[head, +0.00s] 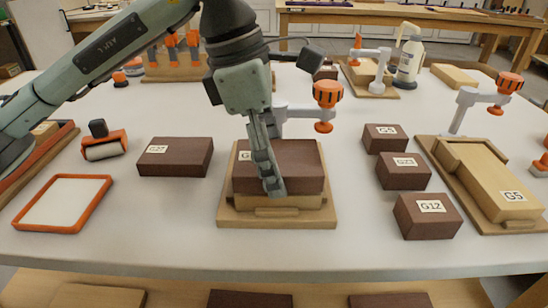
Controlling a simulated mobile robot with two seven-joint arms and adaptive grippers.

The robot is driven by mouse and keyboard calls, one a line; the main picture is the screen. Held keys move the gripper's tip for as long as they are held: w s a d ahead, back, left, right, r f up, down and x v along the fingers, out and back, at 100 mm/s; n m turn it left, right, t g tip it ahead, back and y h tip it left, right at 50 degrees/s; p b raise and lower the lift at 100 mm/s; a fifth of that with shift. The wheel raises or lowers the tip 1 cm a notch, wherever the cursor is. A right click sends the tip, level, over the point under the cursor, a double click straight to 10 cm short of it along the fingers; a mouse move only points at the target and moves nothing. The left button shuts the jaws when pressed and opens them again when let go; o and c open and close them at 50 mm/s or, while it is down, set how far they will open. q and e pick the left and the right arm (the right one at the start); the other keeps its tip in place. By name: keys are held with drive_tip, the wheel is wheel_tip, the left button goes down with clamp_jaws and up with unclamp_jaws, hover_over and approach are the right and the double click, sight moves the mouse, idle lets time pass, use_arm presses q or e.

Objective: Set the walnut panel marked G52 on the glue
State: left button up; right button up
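A dark walnut panel (302,162) lies level over a pale wood block (300,203) in the middle fixture (229,219). Its label begins with G, and my finger hides the rest. My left gripper (268,180) points down at this panel, with one finger across its top and front face. The other finger is hidden, so I cannot see whether the grip is closed. No glue shows; the panel covers the block's top. My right gripper is not in view.
Walnut blocks lie at left (175,157) and right, including G23 (403,171) and G12 (428,216). A fixture with a pale G5 panel (492,182) stands far right. An orange-framed tray (63,203) and a roller (104,145) are left. An orange-knobbed clamp (327,95) stands behind the panel.

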use_arm(q)
drive_tip(key=shift+f+b, duration=0.25)
drive_tip(key=shift+b, duration=0.45)
idle(0.6)
idle(0.4)
drive_tip(key=o, duration=1.5)
drive_tip(key=shift+r, duration=0.1)
drive_tip(key=shift+c, duration=0.9)
drive_tip(key=shift+o, duration=0.8)
drive_tip(key=shift+w+r, duration=0.1)
drive_tip(key=shift+r, duration=0.1)
drive_tip(key=shift+r+p, duration=1.85)
drive_tip(key=shift+r, duration=1.4)
